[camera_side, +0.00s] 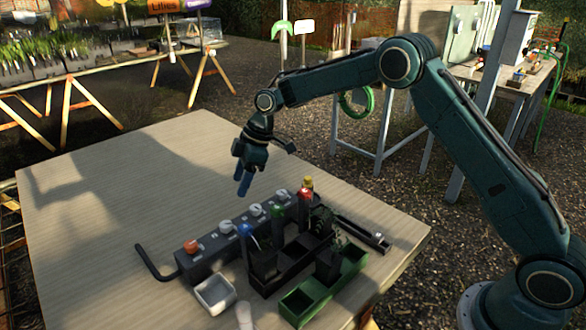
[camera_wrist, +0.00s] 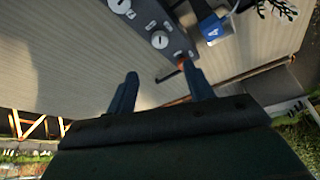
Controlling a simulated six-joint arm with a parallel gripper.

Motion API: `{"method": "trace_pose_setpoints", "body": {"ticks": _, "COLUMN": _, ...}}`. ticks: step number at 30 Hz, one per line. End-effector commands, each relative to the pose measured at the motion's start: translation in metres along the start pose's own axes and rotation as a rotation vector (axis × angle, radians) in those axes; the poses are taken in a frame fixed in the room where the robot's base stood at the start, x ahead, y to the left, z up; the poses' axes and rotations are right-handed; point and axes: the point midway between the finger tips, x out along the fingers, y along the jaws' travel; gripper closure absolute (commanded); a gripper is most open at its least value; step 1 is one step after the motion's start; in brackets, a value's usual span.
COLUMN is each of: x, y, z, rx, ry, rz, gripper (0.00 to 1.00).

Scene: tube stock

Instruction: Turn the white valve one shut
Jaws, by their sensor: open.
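A dark grey valve block (camera_side: 212,257) lies across the table with a row of knobs on top. One knob is orange (camera_side: 192,246); the others are white, including a white knob (camera_side: 226,227) beside it and white knobs further back (camera_side: 256,210) and (camera_side: 281,195). I cannot tell which white one is valve one. In the wrist view, the block (camera_wrist: 140,22) shows a white knob (camera_wrist: 160,40) with a dark mark and part of another at the top. My gripper (camera_side: 243,185) is open and empty above the table, behind and apart from the block; its fingers (camera_wrist: 160,86) point toward the block.
Tubes with blue (camera_side: 245,229), green (camera_side: 278,208) and red (camera_side: 307,190) tops stand close to the block's right, by a black rack (camera_side: 262,287). A green tray (camera_side: 300,302) and white dish (camera_side: 216,294) are at the front. The table's (camera_side: 110,200) left side is clear.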

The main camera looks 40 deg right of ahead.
Motion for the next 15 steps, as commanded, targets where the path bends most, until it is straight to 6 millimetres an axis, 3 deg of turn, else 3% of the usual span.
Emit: {"method": "trace_pose_setpoints", "body": {"ticks": 15, "x": 0.068, "y": -0.001, "z": 0.0, "rx": 0.0, "ry": -0.002, "rz": -0.001, "gripper": 0.48}}
